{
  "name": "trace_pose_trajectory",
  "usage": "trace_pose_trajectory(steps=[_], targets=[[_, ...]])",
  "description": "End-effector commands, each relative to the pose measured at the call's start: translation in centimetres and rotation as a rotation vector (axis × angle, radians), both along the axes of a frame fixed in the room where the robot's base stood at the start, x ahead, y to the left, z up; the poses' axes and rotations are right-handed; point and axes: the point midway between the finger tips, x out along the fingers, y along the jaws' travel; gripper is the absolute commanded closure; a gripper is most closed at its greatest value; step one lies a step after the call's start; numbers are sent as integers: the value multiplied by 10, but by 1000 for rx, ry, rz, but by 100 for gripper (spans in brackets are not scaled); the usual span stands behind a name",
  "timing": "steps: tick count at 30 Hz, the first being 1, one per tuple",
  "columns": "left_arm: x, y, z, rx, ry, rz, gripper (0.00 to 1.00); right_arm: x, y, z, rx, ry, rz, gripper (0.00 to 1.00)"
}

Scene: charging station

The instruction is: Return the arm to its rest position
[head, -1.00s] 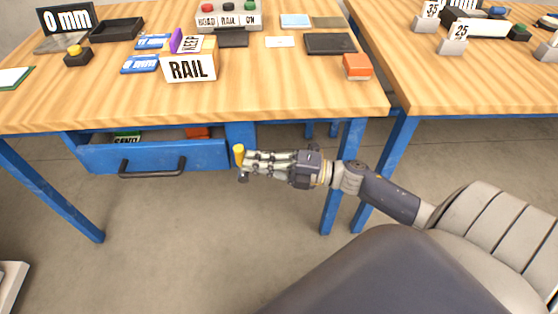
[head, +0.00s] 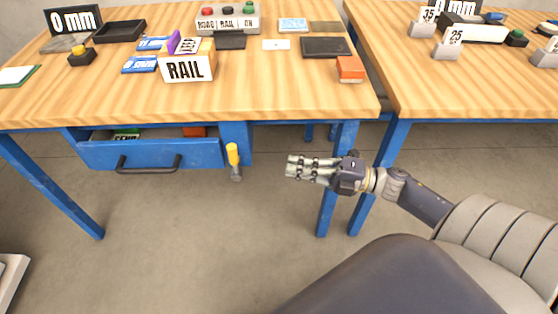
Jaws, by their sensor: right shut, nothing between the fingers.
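My right gripper (head: 291,167) is shut and empty, in front of the workbench below the tabletop's front edge. Its arm comes in from the right. To its left, a tool with a yellow handle and a grey lower end (head: 233,156) shows upright beside the blue drawer, with a clear gap between it and my fingertips. I cannot tell what supports the tool. My left gripper is not in the head view.
The wooden workbench (head: 270,100) has blue legs and an open blue drawer (head: 150,154). A box marked RAIL (head: 187,69) and an orange object (head: 350,68) stand on it. A second bench (head: 450,85) is at right. Floor below my gripper is clear.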

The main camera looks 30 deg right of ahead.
Motion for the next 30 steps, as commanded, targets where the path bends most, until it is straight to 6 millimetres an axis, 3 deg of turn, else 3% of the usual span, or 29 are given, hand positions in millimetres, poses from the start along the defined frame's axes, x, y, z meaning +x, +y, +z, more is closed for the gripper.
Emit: trace_pose_trajectory(steps=[6,23,30], targets=[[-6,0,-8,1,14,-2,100,-12,-13,0,-1,1,-1,100],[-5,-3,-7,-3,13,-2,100,-12,-14,0,0,0,-1,100],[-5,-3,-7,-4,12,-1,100,6,-21,-17,76,82,-147,100]])
